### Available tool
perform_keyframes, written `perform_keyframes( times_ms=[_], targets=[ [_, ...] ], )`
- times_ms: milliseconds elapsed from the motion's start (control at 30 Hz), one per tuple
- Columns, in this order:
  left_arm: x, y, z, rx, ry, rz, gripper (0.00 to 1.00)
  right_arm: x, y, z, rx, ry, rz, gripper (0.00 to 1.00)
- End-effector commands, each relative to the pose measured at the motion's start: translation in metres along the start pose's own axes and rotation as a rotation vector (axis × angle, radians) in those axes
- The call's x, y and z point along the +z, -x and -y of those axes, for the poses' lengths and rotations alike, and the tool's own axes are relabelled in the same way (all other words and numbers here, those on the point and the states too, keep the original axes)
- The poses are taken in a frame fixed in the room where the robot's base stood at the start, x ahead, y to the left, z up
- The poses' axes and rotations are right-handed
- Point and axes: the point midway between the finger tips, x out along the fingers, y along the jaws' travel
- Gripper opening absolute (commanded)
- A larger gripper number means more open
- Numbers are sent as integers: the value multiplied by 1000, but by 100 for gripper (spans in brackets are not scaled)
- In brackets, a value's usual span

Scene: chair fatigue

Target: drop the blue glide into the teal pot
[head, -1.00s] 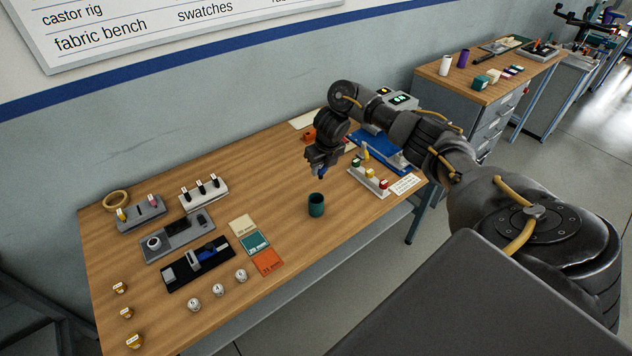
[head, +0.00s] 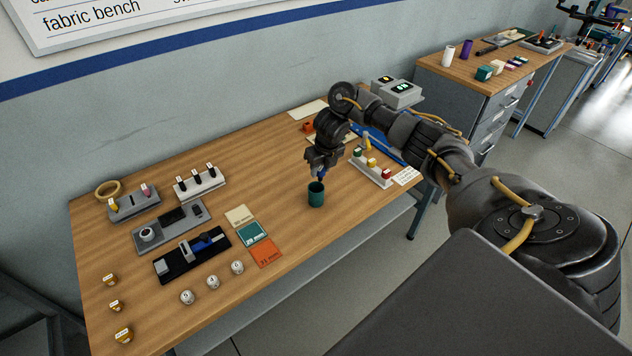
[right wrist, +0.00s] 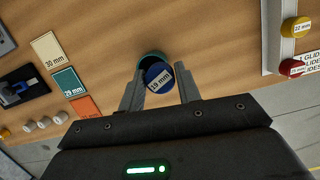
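The teal pot (head: 316,196) stands upright on the wooden table, toward its front edge. My right gripper (head: 321,174) is just above the pot's mouth. In the right wrist view the gripper (right wrist: 160,88) is shut on the blue glide (right wrist: 159,79), whose round face carries a white label reading 19 mm. The glide covers much of the teal pot (right wrist: 150,58) behind it, and only part of the pot's rim shows. In the head view the glide (head: 321,177) is a small blue spot between the fingertips. My left gripper is not in view.
A white rack (head: 371,173) with green, yellow and red glides stands right of the pot. Left of it lie cream, teal and orange cards (head: 267,252), a black fixture (head: 192,254) and small weights (head: 212,281). The wood around the pot is clear.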

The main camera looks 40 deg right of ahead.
Motion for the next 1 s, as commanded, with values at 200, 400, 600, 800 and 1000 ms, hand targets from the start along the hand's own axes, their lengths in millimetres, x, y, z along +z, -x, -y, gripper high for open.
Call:
perform_keyframes(
  times_ms=[200, 400, 600, 800, 1000],
  targets=[
    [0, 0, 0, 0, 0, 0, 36, 0, 0, 0, 0, 0, 0, 55],
    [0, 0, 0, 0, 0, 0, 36, 0, 1, 0, 0, 0, 0, 55],
    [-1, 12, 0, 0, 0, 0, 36, 3, 23, 1, -2, 3, 4, 55],
    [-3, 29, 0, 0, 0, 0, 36, 2, 63, 2, -3, 4, 3, 55],
    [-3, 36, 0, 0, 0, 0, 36, 2, 95, 1, -1, 3, 4, 55]
  ],
)
